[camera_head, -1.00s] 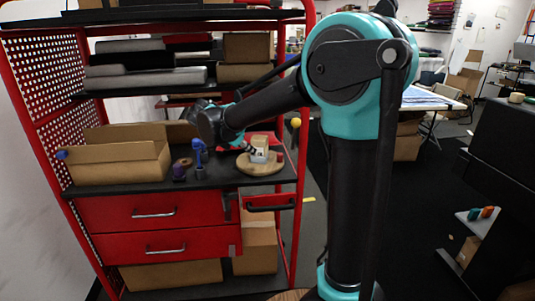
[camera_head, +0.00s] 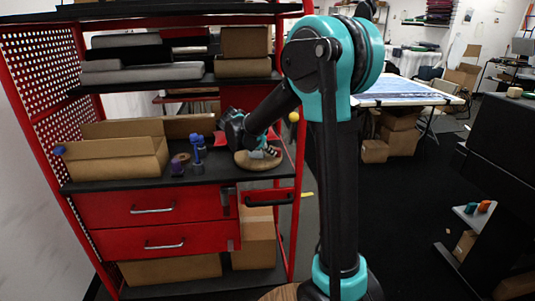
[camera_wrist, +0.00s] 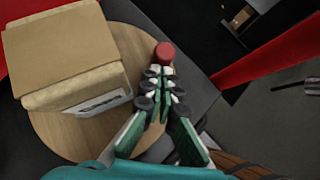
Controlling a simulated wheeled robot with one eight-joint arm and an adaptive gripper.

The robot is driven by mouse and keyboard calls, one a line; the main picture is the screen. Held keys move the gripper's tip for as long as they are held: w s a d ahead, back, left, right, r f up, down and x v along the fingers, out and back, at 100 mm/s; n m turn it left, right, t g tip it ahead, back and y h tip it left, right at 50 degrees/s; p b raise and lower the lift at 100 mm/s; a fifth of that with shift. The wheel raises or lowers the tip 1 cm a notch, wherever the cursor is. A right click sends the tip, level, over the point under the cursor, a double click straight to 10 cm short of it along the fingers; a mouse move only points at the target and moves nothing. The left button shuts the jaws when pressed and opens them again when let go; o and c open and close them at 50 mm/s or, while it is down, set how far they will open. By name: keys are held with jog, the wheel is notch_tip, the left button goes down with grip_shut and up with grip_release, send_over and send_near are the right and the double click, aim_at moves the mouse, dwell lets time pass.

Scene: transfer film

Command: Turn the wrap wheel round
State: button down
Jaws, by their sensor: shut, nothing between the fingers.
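The wrap wheel (camera_head: 258,166) is a round wooden disc on the cart's black worktop, near its right end. In the wrist view the wheel (camera_wrist: 52,137) carries a tan box (camera_wrist: 75,50) with a white label on its side. A red knob (camera_wrist: 165,52) stands at the wheel's rim. My gripper (camera_wrist: 160,76) is shut and empty, with its fingertips right by the knob; I cannot tell whether they touch it. In the head view my gripper (camera_head: 268,152) is over the wheel, and my arm hides most of the box.
Left of the wheel stand a blue tool (camera_head: 198,151), a tape roll (camera_head: 182,158) and an open cardboard box (camera_head: 118,158). Red drawers (camera_head: 152,208) are below, one at the right slightly out. A red post (camera_head: 298,130) rises close on the right.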

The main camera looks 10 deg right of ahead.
jog(key=shift+w+d+n+t+y, duration=0.4)
jog(key=shift+d+n+t+y, duration=0.15)
jog(key=shift+n, duration=0.35)
jog(key=shift+w+d+n+t, duration=0.25)
jog(key=shift+w+n, duration=0.15)
jog(key=shift+w, duration=0.15)
jog(key=shift+s+a, duration=0.1)
